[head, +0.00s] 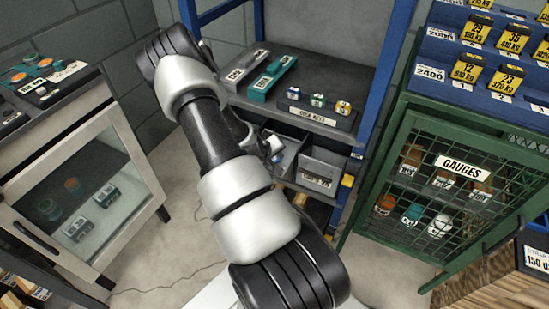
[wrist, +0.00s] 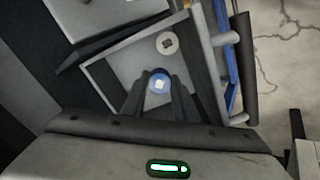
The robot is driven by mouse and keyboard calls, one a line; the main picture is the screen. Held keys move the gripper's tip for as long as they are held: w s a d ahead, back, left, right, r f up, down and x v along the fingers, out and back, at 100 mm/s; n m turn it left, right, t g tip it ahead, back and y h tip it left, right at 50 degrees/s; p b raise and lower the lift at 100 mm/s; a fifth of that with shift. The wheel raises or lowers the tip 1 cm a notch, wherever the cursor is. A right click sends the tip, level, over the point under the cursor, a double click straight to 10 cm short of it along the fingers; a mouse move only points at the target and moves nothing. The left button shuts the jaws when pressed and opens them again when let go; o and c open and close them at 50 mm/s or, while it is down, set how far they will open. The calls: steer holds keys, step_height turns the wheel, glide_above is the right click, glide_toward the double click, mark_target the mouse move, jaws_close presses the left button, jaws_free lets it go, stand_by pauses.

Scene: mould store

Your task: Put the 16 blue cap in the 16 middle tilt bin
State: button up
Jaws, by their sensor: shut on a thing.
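My gripper (wrist: 158,95) is shut on a small blue cap (wrist: 158,83) with a pale mark on its top. In the wrist view the cap is between the fingertips, over the inside of a grey open bin (wrist: 123,67). I cannot tell how high it is above the bin floor. A round grey cap (wrist: 167,43) lies in the same bin. In the head view my arm hides most of the gripper, which is at the grey bins (head: 322,172) under the shelf. One bin (head: 288,152) there appears tipped open. The bin labels are too small to read.
A shelf (head: 330,81) above the bins carries a rack of small caps (head: 318,104) and teal and grey blocks. A blue upright (head: 372,95) stands right of the bins. A green mesh cabinet marked GAUGES (head: 463,167) is at right, a glass-fronted cabinet (head: 85,190) at left.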

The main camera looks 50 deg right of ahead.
steer(key=o, duration=1.1)
steer(key=shift+c, duration=0.2)
steer(key=shift+r, duration=0.1)
steer(key=p+v, duration=0.5)
steer(key=v, duration=1.2)
steer(key=shift+a, duration=0.15)
steer(key=shift+r, duration=0.15)
